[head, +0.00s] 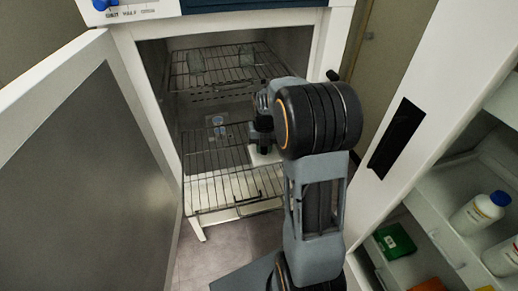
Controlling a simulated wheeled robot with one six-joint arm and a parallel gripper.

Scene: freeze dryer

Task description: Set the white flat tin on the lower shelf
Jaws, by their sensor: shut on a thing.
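The freeze dryer chamber stands open, with a wire lower shelf (214,188) and a wire upper shelf (215,63) inside. My arm reaches into the chamber opening from the right. My gripper (258,138) is just above the right part of the lower shelf, partly hidden by my own arm. It is shut on the white flat tin (262,156), of which only a pale piece shows below the jaws. I cannot tell whether the tin touches the wires.
The dryer door (75,180) is swung open at the left. At the right a white cabinet holds a white bottle with a blue cap (480,211) and a green box (394,241). The left part of the lower shelf is clear.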

